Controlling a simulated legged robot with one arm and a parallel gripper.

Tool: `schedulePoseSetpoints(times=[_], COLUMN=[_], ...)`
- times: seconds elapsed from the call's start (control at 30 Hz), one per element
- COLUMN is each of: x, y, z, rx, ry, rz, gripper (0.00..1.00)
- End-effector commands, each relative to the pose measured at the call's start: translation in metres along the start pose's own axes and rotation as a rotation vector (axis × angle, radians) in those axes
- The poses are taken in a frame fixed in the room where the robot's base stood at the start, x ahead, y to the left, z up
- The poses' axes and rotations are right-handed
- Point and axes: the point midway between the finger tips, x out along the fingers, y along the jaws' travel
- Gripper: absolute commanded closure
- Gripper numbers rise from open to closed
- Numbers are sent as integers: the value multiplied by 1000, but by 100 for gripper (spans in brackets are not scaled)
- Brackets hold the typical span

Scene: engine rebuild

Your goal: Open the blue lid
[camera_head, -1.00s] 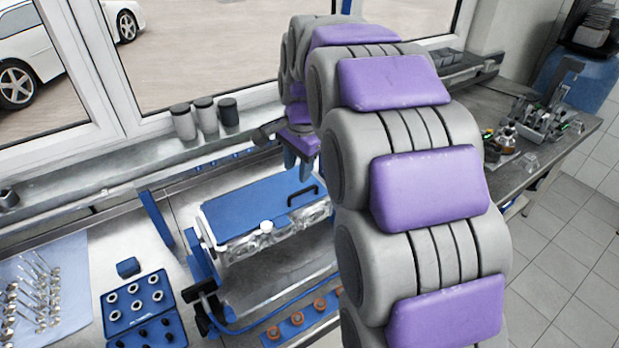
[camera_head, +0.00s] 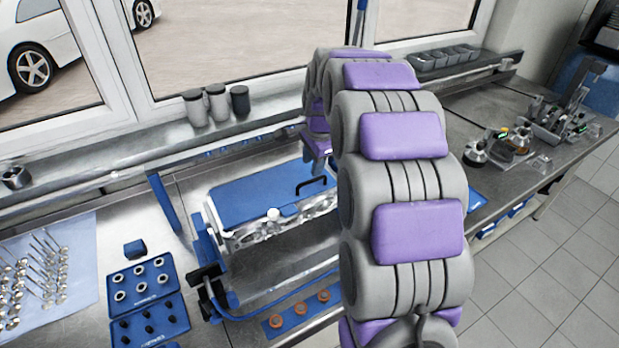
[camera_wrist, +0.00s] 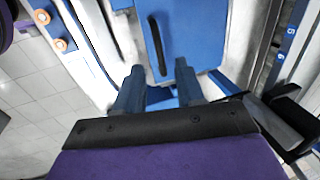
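The blue lid (camera_head: 250,201) lies flat and closed on top of a silver engine block (camera_head: 290,228). A black bar handle (camera_head: 311,186) stands on its right end. In the wrist view, the lid (camera_wrist: 182,32) and the handle (camera_wrist: 158,46) are just ahead of my fingertips. My gripper (camera_wrist: 158,80) is open and empty, with the handle's near end roughly in line with the gap between its fingers. In the head view, my gripper (camera_head: 322,158) is above and slightly right of the handle, partly hidden by my arm. I see no contact with the handle.
A blue socket case (camera_head: 145,300) and a light-blue cloth (camera_head: 80,245) with valves are at the left. Several copper-coloured rings (camera_head: 300,308) lie on a blue strip in front of the engine. Canisters (camera_head: 217,103) stand on the sill behind. Clutter fills the right bench.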

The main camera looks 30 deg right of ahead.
Motion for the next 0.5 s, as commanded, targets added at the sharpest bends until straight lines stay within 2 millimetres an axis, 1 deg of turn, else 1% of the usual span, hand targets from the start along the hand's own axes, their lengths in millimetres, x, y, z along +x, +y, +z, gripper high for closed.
schedulePoseSetpoints(times=[0.03,0.2,0.33,0.5], x=[12,41,55,62], y=[1,2,2,1], z=[-1,1,2,5], rx=[1,1,0,-2], ry=[-3,-2,0,3], rz=[2,5,5,4], gripper=[62,62,62,62])
